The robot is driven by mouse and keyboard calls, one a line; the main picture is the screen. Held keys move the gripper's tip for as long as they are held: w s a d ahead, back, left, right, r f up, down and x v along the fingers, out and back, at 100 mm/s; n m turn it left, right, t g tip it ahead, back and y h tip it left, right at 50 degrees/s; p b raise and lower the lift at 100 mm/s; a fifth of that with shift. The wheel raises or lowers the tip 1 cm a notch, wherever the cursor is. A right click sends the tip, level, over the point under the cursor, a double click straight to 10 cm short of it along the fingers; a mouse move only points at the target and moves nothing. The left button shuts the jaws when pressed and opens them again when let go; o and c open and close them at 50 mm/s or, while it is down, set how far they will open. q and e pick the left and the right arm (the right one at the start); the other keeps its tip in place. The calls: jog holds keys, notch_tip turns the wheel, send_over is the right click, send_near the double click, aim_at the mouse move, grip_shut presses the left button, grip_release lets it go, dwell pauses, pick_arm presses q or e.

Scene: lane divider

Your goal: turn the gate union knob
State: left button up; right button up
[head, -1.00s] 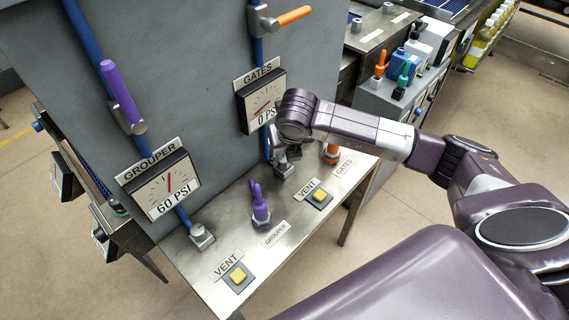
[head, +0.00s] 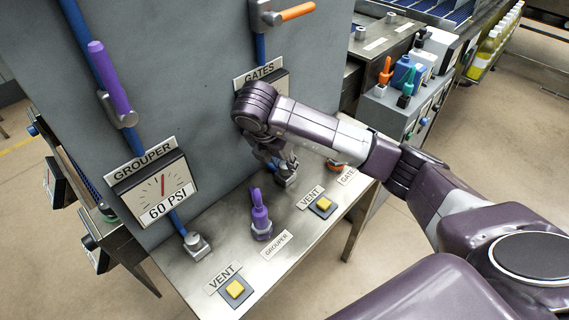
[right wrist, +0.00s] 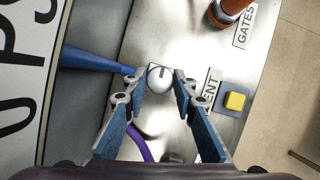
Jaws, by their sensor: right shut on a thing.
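The gate union knob (right wrist: 160,79) is a round silver fitting with a dark slot at the foot of the blue gates pipe (right wrist: 95,62). In the right wrist view it sits between the tips of my right gripper (right wrist: 158,78), which is shut on it. In the head view my right gripper (head: 279,168) points down at the gates fitting (head: 287,179), and my wrist hides part of it. The gates gauge (head: 278,84) is mostly covered by my arm, so its reading is hidden. My left gripper is not in view.
A purple grouper valve (head: 260,217) stands left of the gates fitting. Yellow vent buttons (head: 324,203) (head: 236,289) sit on the metal shelf. An orange gates valve (right wrist: 230,10) is close by on the right. The grey panel (head: 200,100) rises behind.

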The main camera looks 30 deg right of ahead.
jog(key=shift+r+m, duration=0.1)
jog(key=shift+m, duration=0.2)
jog(key=o, duration=1.2)
jog(key=shift+c, duration=0.2)
jog(key=shift+a+r, duration=0.25)
jog(key=shift+r, duration=0.45)
jog(key=v, duration=1)
jog(key=shift+a+r, duration=0.2)
jog(key=shift+s, duration=0.15)
